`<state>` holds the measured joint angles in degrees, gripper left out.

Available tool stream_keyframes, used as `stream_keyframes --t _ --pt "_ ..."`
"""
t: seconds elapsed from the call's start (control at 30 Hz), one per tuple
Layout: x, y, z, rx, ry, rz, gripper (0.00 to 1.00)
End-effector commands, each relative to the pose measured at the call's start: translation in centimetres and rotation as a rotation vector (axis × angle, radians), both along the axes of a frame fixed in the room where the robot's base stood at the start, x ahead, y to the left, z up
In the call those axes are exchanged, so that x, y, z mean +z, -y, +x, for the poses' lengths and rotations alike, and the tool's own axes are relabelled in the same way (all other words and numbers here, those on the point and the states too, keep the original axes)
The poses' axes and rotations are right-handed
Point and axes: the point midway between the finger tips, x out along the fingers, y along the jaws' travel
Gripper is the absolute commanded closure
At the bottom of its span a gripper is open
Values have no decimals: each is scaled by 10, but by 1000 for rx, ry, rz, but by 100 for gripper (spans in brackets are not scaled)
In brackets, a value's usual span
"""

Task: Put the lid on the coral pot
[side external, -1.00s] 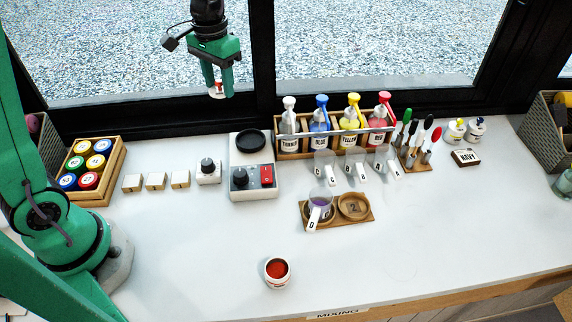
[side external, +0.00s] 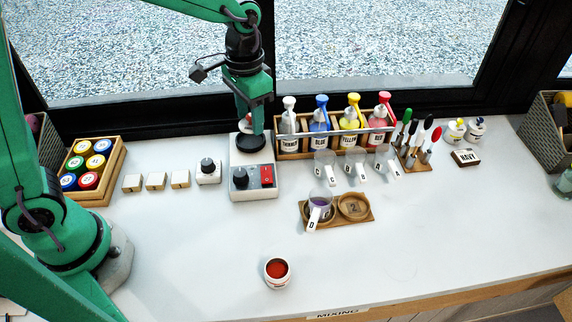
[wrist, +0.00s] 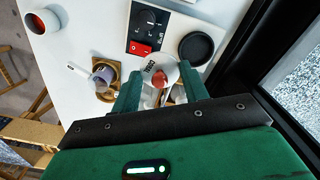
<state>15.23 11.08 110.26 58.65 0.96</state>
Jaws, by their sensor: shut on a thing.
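The coral pot (side external: 277,272) is a small white pot with red-orange paint, standing open near the front of the table. It also shows at the top left of the wrist view (wrist: 36,24). My gripper (side external: 249,120) is far from it, at the back, over the grey device. My gripper is shut on the lid, a pale disc with a red knob (wrist: 159,78), which shows between the fingers in the wrist view. In the side view the fingers hide most of the lid; only a bit of red shows.
The grey device (side external: 253,186) with a black round plate is below my gripper. The rack of pump bottles (side external: 321,130) stands close on the right. Several cups and a wooden holder (side external: 354,206) lie between it and the pot. The front table around the pot is clear.

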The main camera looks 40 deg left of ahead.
Motion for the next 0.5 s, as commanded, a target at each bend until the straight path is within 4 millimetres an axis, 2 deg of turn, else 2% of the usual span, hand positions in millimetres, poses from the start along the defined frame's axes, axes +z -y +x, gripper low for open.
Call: stream_keyframes --t 0.1,0.5 --pt "-9 31 -12 -88 -2 1 77" --pt "-37 118 -65 -365 -4 1 77"
